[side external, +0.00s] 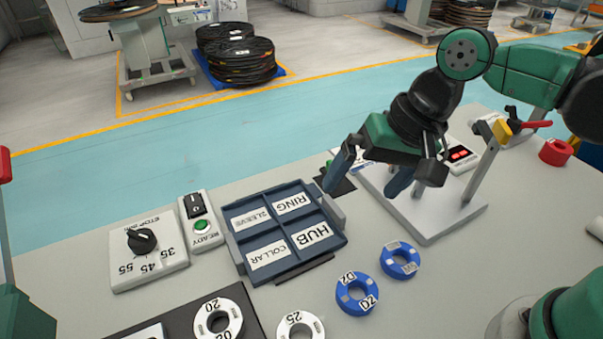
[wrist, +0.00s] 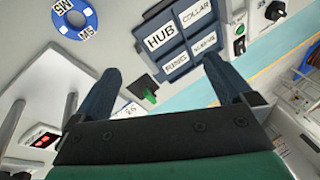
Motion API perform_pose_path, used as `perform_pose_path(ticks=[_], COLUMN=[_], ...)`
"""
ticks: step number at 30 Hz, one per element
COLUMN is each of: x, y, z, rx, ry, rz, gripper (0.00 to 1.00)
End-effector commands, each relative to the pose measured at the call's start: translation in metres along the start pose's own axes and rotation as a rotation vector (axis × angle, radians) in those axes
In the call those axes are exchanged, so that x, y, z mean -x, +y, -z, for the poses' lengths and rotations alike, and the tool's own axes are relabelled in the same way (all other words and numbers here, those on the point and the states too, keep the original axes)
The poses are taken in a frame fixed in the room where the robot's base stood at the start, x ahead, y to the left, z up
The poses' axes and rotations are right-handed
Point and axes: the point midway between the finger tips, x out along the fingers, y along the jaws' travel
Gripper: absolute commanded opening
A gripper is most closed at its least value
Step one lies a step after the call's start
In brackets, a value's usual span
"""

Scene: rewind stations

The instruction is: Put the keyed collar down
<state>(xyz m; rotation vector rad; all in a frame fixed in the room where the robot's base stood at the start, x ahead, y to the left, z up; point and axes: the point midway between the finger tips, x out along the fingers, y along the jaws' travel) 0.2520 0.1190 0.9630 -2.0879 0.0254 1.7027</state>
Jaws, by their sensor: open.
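My gripper (side external: 362,190) is open, with nothing seen between its fingers, above the table behind the labelled tray. It also shows open in the wrist view (wrist: 161,72). No part is clearly marked as the keyed collar. Two blue rings lie flat on the table: one marked D2 (side external: 344,299) and one marked M5 (side external: 387,263), which also shows in the wrist view (wrist: 61,22). The dark blue tray (side external: 233,246) has compartments labelled SLEEVE, RING, COLLAR and HUB, with no part visible in them. A green-tipped piece on a dark square (wrist: 143,85) shows between the fingers in the wrist view, apart from them.
White rings marked 20 (side external: 200,318) and 25 (side external: 287,322) lie at the front. A dial box (side external: 165,268) and a READY switch box (side external: 205,238) stand left of the tray.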

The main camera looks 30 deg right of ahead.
Motion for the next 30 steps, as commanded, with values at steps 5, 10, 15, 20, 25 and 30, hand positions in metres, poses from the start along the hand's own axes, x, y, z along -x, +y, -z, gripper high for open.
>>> perform_pose_path(ticks=[5, 10, 15, 20, 25, 30], x=[0.021, 0.030, 0.031, 0.031, 0.030, 0.015], y=[0.072, 0.103, 0.106, 0.106, 0.103, 0.067], z=[0.035, 0.045, 0.046, 0.046, 0.045, 0.037], rx=[0.248, 0.385, 0.412, 0.411, 0.404, 0.303], ry=[0.289, 0.401, 0.415, 0.413, 0.405, 0.297], rz=[-0.086, -0.177, -0.193, -0.191, -0.182, -0.083], gripper=[1.00, 1.00, 1.00, 1.00, 1.00, 1.00])
